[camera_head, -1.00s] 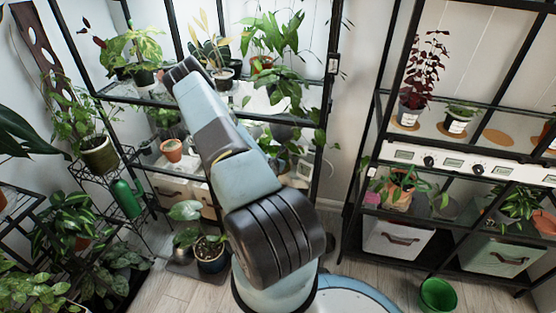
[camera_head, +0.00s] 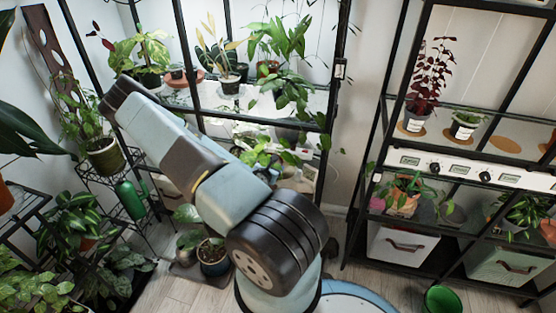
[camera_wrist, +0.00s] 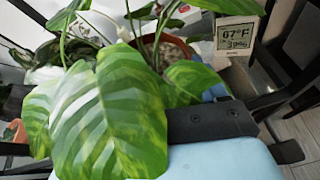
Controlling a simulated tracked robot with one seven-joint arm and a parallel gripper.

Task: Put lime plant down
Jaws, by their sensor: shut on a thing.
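In the camera_wrist view a big lime-and-green leaf (camera_wrist: 105,115) of the lime plant fills the left and middle. Thin stems rise behind it from a reddish-brown pot with soil (camera_wrist: 170,48). My gripper (camera_wrist: 210,120) shows only in part, as a black piece above a pale blue body at the lower right. It is shut on the lime plant; the leaves hide where it grips. In the camera_head view my arm reaches up and left to the shelf unit, and hides the gripper. I cannot tell whether the pot touches a shelf.
A thermometer display (camera_wrist: 237,35) is close by at the upper right of the wrist view. Potted plants crowd the back shelf, among them a yellow-green one (camera_head: 140,48). A wire stand with a potted plant (camera_head: 104,153) is left of my arm. A green bucket (camera_head: 442,299) stands on the floor.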

